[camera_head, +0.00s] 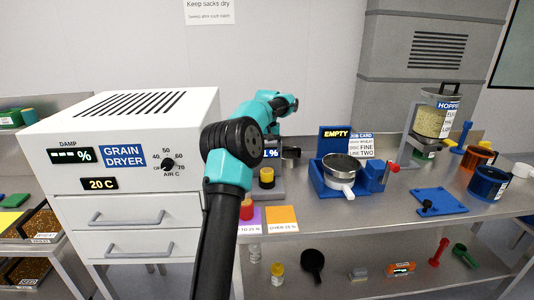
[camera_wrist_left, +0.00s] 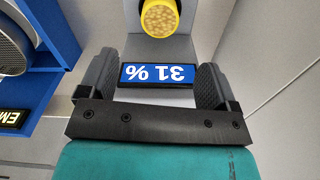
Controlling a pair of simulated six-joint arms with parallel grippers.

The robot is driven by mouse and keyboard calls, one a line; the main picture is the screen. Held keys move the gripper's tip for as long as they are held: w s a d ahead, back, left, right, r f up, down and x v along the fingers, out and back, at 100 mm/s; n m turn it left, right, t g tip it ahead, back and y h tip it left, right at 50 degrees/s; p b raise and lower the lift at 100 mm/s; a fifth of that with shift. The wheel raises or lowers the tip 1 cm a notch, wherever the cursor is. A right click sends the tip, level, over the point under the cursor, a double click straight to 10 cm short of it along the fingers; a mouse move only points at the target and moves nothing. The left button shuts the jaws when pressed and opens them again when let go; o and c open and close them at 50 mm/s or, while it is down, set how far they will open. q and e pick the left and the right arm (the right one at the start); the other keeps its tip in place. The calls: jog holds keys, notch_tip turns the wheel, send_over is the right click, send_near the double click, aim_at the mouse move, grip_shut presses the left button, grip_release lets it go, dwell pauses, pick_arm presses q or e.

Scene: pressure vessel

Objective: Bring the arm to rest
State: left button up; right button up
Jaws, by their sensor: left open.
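My left arm (camera_head: 232,150) reaches up from the bottom of the head view and bends over the bench. My left gripper shows best in the left wrist view (camera_wrist_left: 157,62). Its two dark fingers are wide apart with nothing held between them. Past the fingers is a grey meter whose blue display (camera_wrist_left: 157,74) reads 31 %, upside down in that view. A yellow cup of grain (camera_wrist_left: 158,18) sits on the meter beyond the fingertips. In the head view the arm partly hides the meter and its display (camera_head: 271,153). My right gripper is in neither view.
The grain dryer (camera_head: 125,170) stands left of the arm. A blue mill stand with a sieve pan (camera_head: 342,165) and an EMPTY sign (camera_head: 336,133) is right of the meter. A hopper (camera_head: 435,118) stands farther right. Orange and purple cards (camera_head: 283,217) lie in front.

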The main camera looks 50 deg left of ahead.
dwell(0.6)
